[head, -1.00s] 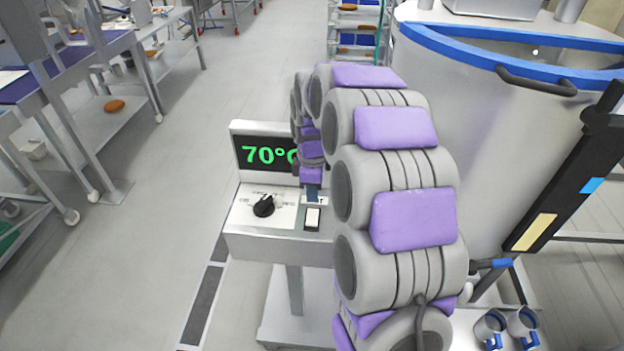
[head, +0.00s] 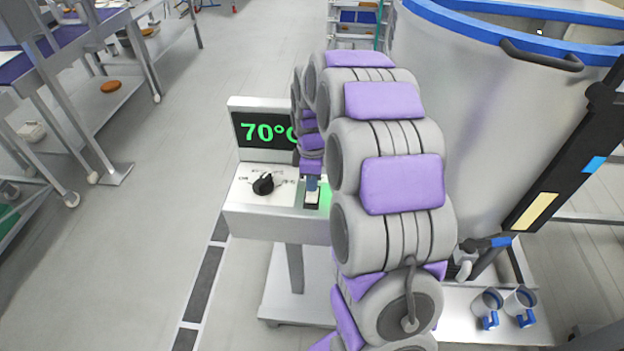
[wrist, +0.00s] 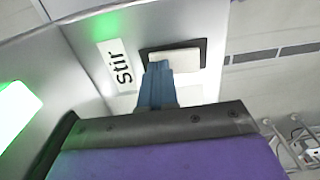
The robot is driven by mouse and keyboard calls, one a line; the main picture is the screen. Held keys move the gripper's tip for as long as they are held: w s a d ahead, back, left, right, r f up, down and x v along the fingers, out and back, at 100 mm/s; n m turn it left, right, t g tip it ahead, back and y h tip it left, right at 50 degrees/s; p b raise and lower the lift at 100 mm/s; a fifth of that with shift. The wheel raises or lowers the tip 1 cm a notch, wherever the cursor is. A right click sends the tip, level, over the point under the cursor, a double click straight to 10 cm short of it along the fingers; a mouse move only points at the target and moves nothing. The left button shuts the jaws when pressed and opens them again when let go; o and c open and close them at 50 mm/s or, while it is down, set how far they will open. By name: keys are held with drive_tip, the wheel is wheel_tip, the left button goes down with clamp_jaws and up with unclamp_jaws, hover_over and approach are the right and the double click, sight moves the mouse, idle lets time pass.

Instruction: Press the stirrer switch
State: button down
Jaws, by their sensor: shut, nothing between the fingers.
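The stirrer switch is a white rocker in a dark frame on the control panel. In the wrist view the switch (wrist: 176,60) sits beside a label reading "Stir" (wrist: 120,68). My gripper (wrist: 158,68) has its blue fingers closed together, with their tips at the near edge of the rocker; they look to be touching it. In the head view my gripper (head: 312,184) comes down over the switch (head: 311,199) and covers its upper part. A green glow shows on the panel beside the switch. Nothing is held.
The panel (head: 245,217) also carries a black knob (head: 263,184) left of the switch and a display (head: 262,130) reading 70°C. A large steel vat (head: 450,110) with a blue rim stands to the right. Metal cups (head: 488,302) sit at lower right.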

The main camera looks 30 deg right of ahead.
drive_tip(key=shift+s+a+r, duration=0.1)
drive_tip(key=shift+s, duration=0.05)
drive_tip(key=shift+s+a+r, duration=0.25)
drive_tip(key=shift+s+a, duration=0.1)
drive_tip(key=shift+s, duration=0.15)
